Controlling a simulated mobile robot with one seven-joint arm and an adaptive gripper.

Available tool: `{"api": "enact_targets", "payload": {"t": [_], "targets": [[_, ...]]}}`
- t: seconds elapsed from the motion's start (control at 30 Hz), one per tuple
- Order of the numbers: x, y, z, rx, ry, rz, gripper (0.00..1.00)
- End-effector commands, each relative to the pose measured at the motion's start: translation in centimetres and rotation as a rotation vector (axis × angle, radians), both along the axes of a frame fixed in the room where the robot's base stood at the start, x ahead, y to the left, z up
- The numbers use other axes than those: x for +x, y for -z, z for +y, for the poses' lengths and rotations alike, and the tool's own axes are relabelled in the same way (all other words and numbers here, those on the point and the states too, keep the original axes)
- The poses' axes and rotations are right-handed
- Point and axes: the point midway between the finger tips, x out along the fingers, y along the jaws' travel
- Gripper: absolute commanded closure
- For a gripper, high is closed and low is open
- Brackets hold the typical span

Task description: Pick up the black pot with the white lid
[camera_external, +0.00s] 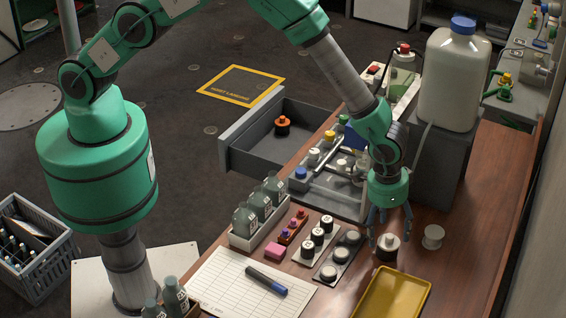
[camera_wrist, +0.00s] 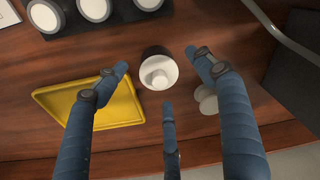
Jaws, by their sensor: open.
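A dark pot with a white, knobbed lid (camera_external: 387,246) stands upright on the wooden bench, apart from the other pots. In the wrist view the pot (camera_wrist: 158,68) lies between the spread fingertips. My gripper (camera_external: 389,222) is open and points down just above and behind the pot. In the wrist view my gripper (camera_wrist: 160,76) has three blue fingers and holds nothing. I cannot tell whether any finger touches the pot. More black pots with white lids (camera_external: 318,237) stand on a pale tray to the left.
A yellow tray (camera_external: 423,285) lies in front of the pot. A white spool-like object (camera_external: 433,237) stands close to its right. A dark holder (camera_external: 339,256) with round pale-topped items is to its left. A grey block (camera_external: 441,168) under a big white bottle (camera_external: 453,80) rises behind.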

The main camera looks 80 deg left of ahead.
Motion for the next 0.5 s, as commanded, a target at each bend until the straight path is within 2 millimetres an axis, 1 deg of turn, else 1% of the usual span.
{"api": "enact_targets", "payload": {"t": [0.17,0.5], "targets": [[0.2,1.0,-0.3,0.000,0.000,0.000,0.31],[0.7,3.9,-0.7,0.000,0.000,0.001,0.31]]}}
